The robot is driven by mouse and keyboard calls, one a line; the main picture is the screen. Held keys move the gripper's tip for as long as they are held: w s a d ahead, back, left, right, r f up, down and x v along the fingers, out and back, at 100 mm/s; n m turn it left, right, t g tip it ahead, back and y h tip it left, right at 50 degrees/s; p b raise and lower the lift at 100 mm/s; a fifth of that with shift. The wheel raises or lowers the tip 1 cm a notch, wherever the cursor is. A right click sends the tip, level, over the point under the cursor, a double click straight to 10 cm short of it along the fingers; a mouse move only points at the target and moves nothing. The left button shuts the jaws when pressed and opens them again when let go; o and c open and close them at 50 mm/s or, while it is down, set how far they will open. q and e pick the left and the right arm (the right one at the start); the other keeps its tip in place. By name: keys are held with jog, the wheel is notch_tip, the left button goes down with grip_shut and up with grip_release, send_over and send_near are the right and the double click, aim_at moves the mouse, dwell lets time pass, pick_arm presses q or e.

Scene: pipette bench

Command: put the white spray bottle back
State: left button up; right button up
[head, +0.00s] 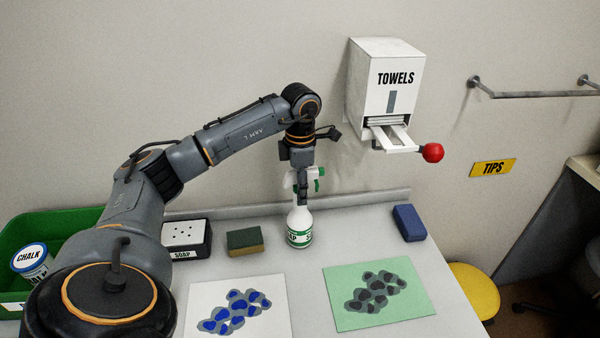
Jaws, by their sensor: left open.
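The white spray bottle (299,222) stands upright on the bench, with a green label and a green-and-white spray head. My left gripper (304,188) reaches down from above at the bottle's neck and spray head. It is open, and its fingers partly cover the neck. I cannot tell whether they touch the bottle. My right gripper is not in view.
A sponge (245,241) and a soap box (186,238) are left of the bottle. A blue block (409,222) is at right. Two patterned sheets, white (270,312) and green (345,312), lie in front. A towel dispenser (368,85) with a red knob (433,153) hangs above right. A green bin (70,222) is at far left.

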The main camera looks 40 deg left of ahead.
pick_arm(q)
notch_tip(320, 180, up, 12)
dwell(0.4)
dwell(0.4)
